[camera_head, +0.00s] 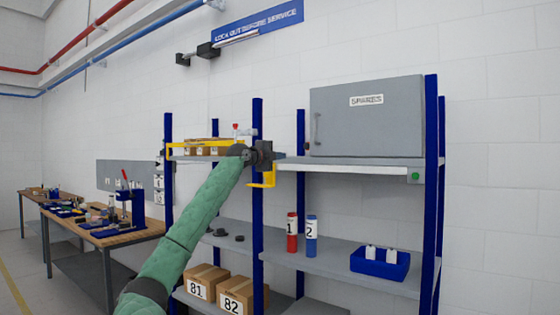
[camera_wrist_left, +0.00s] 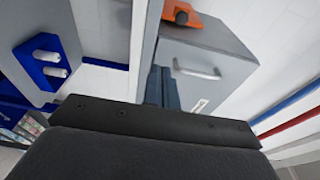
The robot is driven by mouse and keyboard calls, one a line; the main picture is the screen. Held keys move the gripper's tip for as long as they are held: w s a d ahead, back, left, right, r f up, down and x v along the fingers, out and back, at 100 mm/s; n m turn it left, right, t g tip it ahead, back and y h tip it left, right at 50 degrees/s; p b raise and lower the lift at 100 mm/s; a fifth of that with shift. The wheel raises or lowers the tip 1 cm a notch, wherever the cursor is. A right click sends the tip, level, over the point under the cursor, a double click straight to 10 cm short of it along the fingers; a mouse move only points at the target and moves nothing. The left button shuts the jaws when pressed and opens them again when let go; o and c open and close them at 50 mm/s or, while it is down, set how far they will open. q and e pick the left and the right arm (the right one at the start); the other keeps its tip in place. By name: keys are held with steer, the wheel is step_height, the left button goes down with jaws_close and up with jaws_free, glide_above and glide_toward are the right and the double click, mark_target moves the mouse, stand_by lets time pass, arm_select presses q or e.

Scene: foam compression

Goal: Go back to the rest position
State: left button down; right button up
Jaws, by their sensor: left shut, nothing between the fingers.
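My left arm in its green sleeve (camera_head: 190,230) reaches up from the bottom of the head view. Its black gripper (camera_head: 280,156) is at upper-shelf height, close to the middle blue post, and looks small there. In the left wrist view the two dark fingers (camera_wrist_left: 162,86) are together, with nothing between them. The grey SPARES cabinet (camera_head: 365,118) stands on the upper shelf to the right of the gripper. Its front and handle (camera_wrist_left: 196,72) show beyond the fingers in the left wrist view. My right gripper is in neither view.
The rack has blue posts (camera_head: 258,215). A yellow-edged shelf (camera_head: 195,145) is left of the gripper. Below are red (camera_head: 292,232) and blue (camera_head: 311,236) cylinders, a blue bin (camera_head: 380,265) and boxes 81 (camera_head: 200,284) and 82 (camera_head: 236,297). Workbenches (camera_head: 125,235) stand left.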

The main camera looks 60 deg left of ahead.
arm_select(q)
steer(key=shift+s+r, duration=0.1)
steer(key=shift+s, duration=0.15)
steer(key=shift+w, duration=0.1)
